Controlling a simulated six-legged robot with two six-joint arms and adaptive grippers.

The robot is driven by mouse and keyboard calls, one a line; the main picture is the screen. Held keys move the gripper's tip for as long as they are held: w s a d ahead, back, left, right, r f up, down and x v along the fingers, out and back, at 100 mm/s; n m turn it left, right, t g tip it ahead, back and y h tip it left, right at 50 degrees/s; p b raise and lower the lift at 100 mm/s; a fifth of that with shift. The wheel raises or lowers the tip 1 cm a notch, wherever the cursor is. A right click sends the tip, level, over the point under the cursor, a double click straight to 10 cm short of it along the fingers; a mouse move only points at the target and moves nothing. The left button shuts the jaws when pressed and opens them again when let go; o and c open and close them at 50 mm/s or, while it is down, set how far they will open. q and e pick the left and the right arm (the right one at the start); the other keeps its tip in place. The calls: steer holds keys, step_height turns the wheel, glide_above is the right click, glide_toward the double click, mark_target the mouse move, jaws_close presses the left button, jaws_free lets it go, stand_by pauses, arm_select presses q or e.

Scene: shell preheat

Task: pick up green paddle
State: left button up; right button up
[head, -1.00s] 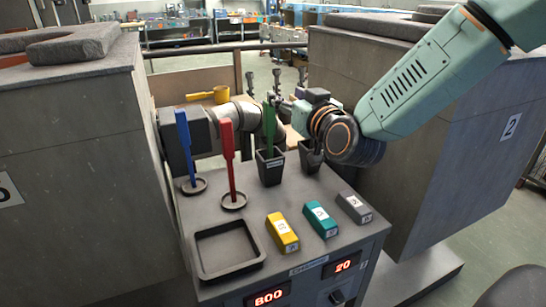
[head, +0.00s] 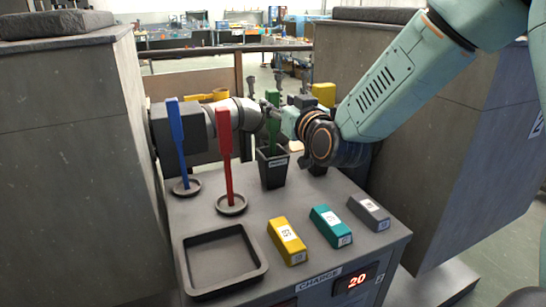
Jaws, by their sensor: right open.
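The green paddle (head: 273,138) stands upright in a black tapered cup (head: 272,171) with a white label, at the back of the grey console. My right gripper (head: 272,111) comes in from the right at the height of the paddle's upper part. It is open, with its fingertips beside or around the paddle; I cannot tell which. The gripper hides part of the paddle. My left gripper is not in view.
A blue paddle (head: 176,135) and a red paddle (head: 225,150) stand upright in round dishes on the left. A square tray (head: 189,279) and yellow, teal and grey labelled blocks lie in front. A grey cylindrical mechanism (head: 233,115) is behind. Large grey cabinets flank the console.

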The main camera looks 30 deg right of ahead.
mark_target(275, 104)
steer(key=w, duration=0.3)
steer(key=shift+w+a+f+b, duration=0.1)
steer(key=shift+w+f+b, duration=0.2)
steer(key=shift+w+f, duration=0.05)
steer(key=shift+a+r, duration=0.15)
steer(key=shift+d, duration=0.35)
steer(key=shift+c, duration=0.2)
steer(key=shift+w+a, duration=0.1)
steer(key=shift+a, duration=0.15)
steer(key=c, duration=0.4)
steer(key=shift+d, duration=0.2)
steer(key=c, duration=0.5)
steer(key=shift+a, duration=0.1)
jaws_close()
